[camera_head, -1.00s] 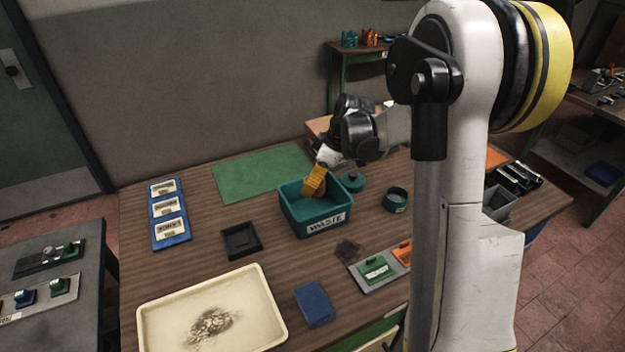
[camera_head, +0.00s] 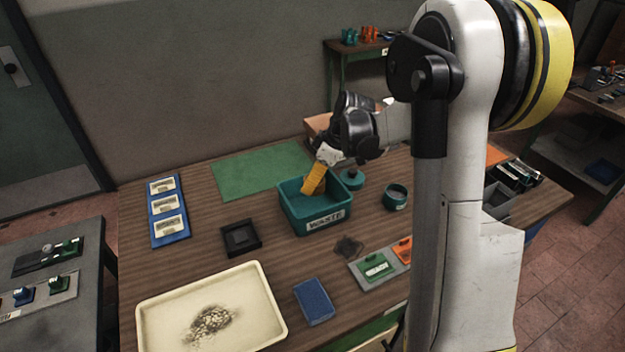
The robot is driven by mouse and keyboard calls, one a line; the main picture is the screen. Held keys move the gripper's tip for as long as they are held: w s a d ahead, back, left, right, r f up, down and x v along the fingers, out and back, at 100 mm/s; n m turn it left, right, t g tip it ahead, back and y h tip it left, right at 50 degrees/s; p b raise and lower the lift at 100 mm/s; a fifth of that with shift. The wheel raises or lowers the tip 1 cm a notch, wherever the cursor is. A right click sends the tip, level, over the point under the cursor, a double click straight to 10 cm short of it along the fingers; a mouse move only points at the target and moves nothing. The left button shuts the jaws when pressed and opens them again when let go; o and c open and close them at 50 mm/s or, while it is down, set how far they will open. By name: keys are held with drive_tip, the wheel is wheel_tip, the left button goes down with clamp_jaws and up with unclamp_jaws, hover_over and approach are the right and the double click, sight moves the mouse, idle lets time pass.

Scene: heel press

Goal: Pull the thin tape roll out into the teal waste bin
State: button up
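The teal waste bin (camera_head: 323,222), labelled WASTE, stands on the wooden table near its middle. My gripper (camera_head: 311,191) points down at the bin from the back, with its orange-yellow fingers over and partly inside the opening. The fingers look like one narrow shape from this side, so I cannot see whether there is a gap between them. I cannot make out the thin tape roll; the bin's inner floor is mostly hidden by its front wall and the fingers.
A teal round lid (camera_head: 351,180) and a teal round container (camera_head: 395,197) stand right of the bin. A black square tray (camera_head: 241,238), a cream tray (camera_head: 150,312), a blue block (camera_head: 314,301) and a blue labelled board (camera_head: 183,228) lie around. A green mat (camera_head: 255,172) lies behind.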

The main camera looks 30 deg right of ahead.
sight(308, 208)
drive_tip(key=shift+f, duration=0.2)
drive_tip(key=shift+f+b, duration=3.25)
drive_tip(key=shift+f, duration=0.85)
drive_tip(key=o, duration=1.5)
drive_tip(key=shift+r, duration=0.1)
wheel_tip(308, 208, up, 11)
drive_tip(key=p, duration=0.7)
